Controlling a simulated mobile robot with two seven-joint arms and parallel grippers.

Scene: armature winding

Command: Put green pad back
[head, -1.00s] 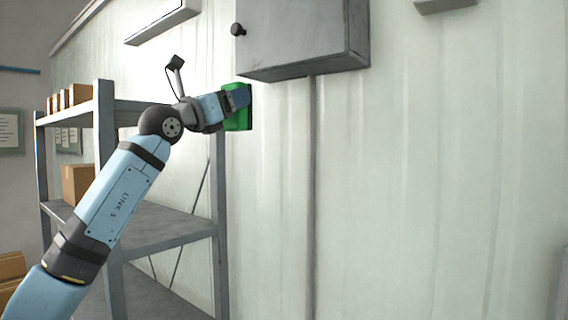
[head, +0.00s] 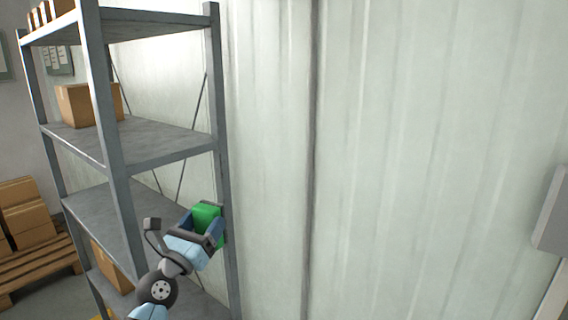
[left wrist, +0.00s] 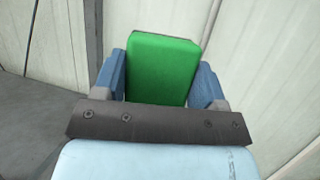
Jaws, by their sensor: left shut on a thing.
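The green pad (head: 206,217) is held between the blue fingers of my left gripper (head: 203,226), beside the front right post of the metal shelf rack in the head view. In the left wrist view the green pad (left wrist: 161,68) fills the space between the two fingers of my left gripper (left wrist: 161,85), with a dark edge along its top. The gripper is shut on it. The pad's lower part is hidden by the gripper's dark plate. My right gripper is not in view.
The grey shelf rack (head: 160,140) stands on the left, with a cardboard box (head: 90,104) on one shelf. More boxes (head: 28,222) lie on a pallet (head: 40,262) at the far left. The pale corrugated wall (head: 420,150) is behind. A grey box (head: 552,215) is at the right edge.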

